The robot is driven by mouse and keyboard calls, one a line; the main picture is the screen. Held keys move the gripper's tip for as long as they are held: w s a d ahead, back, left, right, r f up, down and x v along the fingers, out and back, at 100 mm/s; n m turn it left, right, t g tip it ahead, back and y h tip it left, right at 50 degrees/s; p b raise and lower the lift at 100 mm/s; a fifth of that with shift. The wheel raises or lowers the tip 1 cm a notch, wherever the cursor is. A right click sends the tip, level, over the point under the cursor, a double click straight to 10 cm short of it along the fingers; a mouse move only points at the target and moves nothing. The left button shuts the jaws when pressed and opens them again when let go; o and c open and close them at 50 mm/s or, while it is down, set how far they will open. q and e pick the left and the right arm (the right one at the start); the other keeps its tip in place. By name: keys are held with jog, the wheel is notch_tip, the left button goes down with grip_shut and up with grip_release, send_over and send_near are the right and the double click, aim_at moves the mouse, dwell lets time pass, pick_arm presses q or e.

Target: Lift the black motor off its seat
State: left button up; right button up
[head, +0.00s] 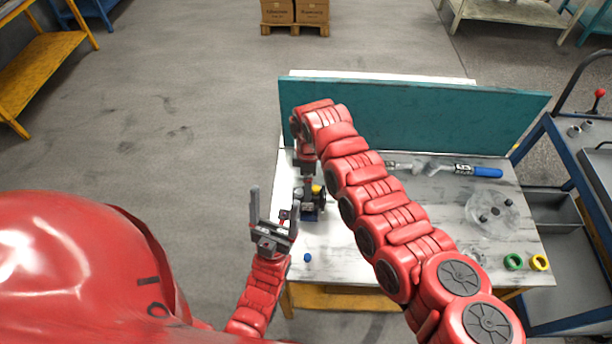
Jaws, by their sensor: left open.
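The black motor (320,200) stands near the left edge of the white table, with a yellow part at its top and a dark blue part low on its left. It is small in the picture and partly hidden, so its contact with a seat cannot be made out. My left gripper (275,199) is open and empty, its fingers pointing up, just left of the motor. My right gripper (307,174) hangs down from the bent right arm, just above the motor. Its fingers are too small and covered to tell their state or whether they touch the motor.
A teal panel (430,115) stands along the table's back edge. On the white table (440,200) are a blue-handled tool (486,172), a clear round disc (492,214), a green ring (513,261), a yellow ring (539,262) and a small blue ball (308,257). A blue cart (565,165) stands at right.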

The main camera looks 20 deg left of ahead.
aim_at(314, 199)
jog(key=f+b, duration=0.3)
jog(key=f, duration=0.2)
jog(key=f+b, duration=0.4)
jog(key=shift+w+a+f, duration=0.1)
jog(key=shift+a+f, duration=0.1)
jog(key=shift+f, duration=0.2)
jog(key=shift+r, duration=0.1)
grip_shut()
jog(key=shift+w+r, duration=0.1)
jog(key=shift+r, duration=0.05)
jog(key=shift+r, duration=0.1)
jog(key=shift+r+p, duration=1)
jog(key=shift+r, duration=0.4)
